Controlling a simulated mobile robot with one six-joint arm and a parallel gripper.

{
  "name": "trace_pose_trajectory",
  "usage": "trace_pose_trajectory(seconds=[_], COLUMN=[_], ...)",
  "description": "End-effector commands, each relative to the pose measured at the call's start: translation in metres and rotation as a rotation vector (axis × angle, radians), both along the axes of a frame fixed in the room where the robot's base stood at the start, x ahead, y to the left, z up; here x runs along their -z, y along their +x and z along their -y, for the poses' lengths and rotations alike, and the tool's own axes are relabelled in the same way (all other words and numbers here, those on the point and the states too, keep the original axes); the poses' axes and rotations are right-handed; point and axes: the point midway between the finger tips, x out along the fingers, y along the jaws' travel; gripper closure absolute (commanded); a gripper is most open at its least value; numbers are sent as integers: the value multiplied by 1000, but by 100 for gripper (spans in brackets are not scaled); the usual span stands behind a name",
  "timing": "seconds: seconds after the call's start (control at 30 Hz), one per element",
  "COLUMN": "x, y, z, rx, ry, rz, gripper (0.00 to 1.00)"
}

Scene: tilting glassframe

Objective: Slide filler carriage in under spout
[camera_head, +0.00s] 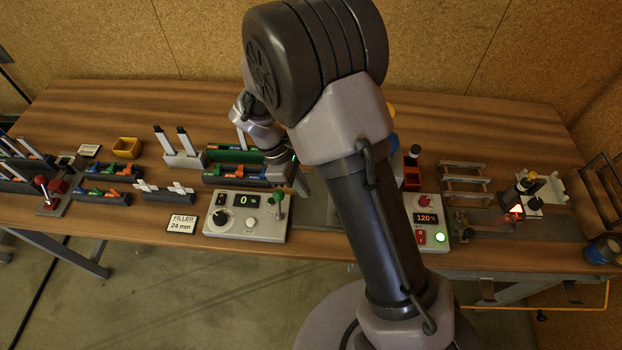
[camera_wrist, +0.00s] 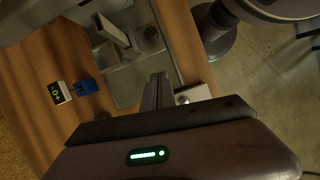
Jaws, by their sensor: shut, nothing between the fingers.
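My gripper (camera_wrist: 157,82) is shut and empty, its fingertips at the lower edge of a grey metal plate (camera_wrist: 128,92) in the wrist view. Grey block-like parts (camera_wrist: 148,40) stand on that plate, apart from the fingertips. I cannot tell for certain which part is the filler carriage, and no spout shows clearly. In the head view my gripper (camera_head: 298,182) points down behind a grey control box (camera_head: 245,217) with a "0" display and a green-topped lever (camera_head: 280,199). A "FILLER 24 mm" card (camera_head: 182,224) lies left of the box. My arm hides the table's middle.
Racks with coloured pieces (camera_head: 108,196) stand at left. A second control box (camera_head: 430,222) reads 120, with a metal rack (camera_head: 465,184) behind it. A blue piece (camera_wrist: 86,87) and a small card (camera_wrist: 58,92) lie beside the plate.

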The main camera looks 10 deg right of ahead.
Motion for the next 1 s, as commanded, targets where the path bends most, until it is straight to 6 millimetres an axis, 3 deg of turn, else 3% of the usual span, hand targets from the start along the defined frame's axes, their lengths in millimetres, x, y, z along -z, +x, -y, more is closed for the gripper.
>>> trace_pose_trajectory(seconds=[0.03, 0.33, 0.6, 1.0], x=[14, 75, 72, 72], y=[-2, -12, -28, -30], z=[4, 25, 57, 61], rx=[0, -4, -5, -6], ry=[-1, -1, 0, 0], rz=[-3, -2, 2, 1], gripper=[100, 100, 100, 100])
